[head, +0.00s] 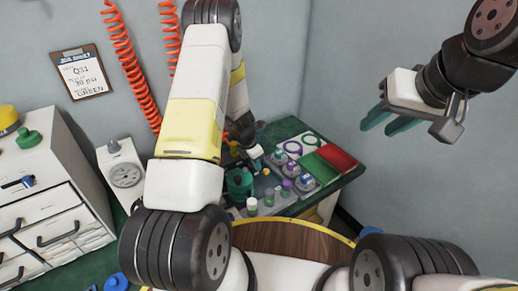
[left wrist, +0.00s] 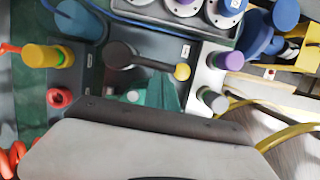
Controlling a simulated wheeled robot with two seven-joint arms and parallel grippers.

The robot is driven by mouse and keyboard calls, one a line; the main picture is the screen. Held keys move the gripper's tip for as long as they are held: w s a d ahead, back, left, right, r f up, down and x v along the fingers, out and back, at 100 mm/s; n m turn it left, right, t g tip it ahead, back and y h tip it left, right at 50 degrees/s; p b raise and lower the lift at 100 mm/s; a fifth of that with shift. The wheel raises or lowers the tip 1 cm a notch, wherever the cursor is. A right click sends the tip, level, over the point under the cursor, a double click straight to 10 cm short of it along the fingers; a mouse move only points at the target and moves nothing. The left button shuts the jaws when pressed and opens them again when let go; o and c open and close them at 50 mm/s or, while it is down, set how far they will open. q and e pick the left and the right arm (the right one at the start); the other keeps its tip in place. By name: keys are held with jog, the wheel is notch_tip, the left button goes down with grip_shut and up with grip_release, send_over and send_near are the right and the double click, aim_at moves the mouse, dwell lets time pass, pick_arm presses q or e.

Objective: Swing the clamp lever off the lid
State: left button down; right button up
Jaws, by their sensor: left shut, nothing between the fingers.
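The clamp lever (left wrist: 150,62) shows in the left wrist view as a dark bar. It runs from a dark round end (left wrist: 120,55) on the left to a yellow ball knob (left wrist: 182,71) on the right. My left gripper (left wrist: 152,92) is shut and empty; its teal fingers lie just below the lever in that view. I cannot tell whether they touch it. I cannot make out the lid clearly. In the head view the left gripper (head: 256,163) is small, above the green bench beside a green pot (head: 239,183). My right gripper (head: 391,117) is open and empty, high at the right, far from the bench.
Purple-topped (left wrist: 229,61) and green-ringed (left wrist: 212,99) cylinders stand right of the lever. A yellow-topped cylinder (left wrist: 46,56) and a red ring (left wrist: 60,97) are left. Red (head: 335,158) and green (head: 315,167) trays lie at the bench's right. A drawer cabinet (head: 50,205) stands left.

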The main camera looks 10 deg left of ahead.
pick_arm(q)
jog(key=d+n, duration=0.1)
jog(key=w+n, duration=0.1)
jog(key=n, duration=0.1)
jog(key=d+n+y, duration=0.1)
jog(key=shift+w+d+n+t, duration=0.3)
jog(key=shift+w+t, duration=0.05)
jog(key=shift+t, duration=0.05)
jog(key=shift+w+d, duration=0.1)
jog(key=shift+w, duration=0.1)
jog(key=shift+w+d, duration=0.2)
jog(key=shift+a+r, duration=0.1)
